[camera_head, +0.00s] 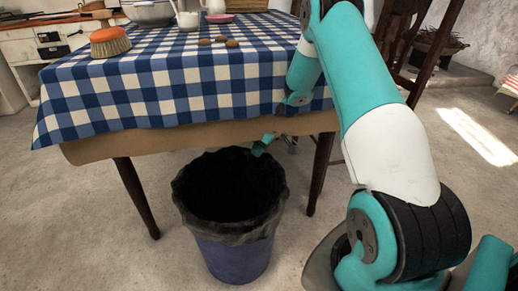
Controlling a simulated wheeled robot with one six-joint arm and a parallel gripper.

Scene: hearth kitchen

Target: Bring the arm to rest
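My gripper (275,147) hangs in front of the table's front edge, at the rear right rim of a waste bin (233,258). Its fingers look spread apart, with nothing visible between them. My teal and white arm reaches from the lower right up past the top edge of the view and back down to the gripper. The bin is blue, with a dark liner folded over its rim. Its inside is too dark to make out any contents.
A table with a blue and white checked cloth (180,92) stands behind the bin. On it are a brush (110,42), several small brown lumps (219,40), a bowl (149,12), and a pink dish (220,18). A wooden chair (430,45) stands right. Floor left is clear.

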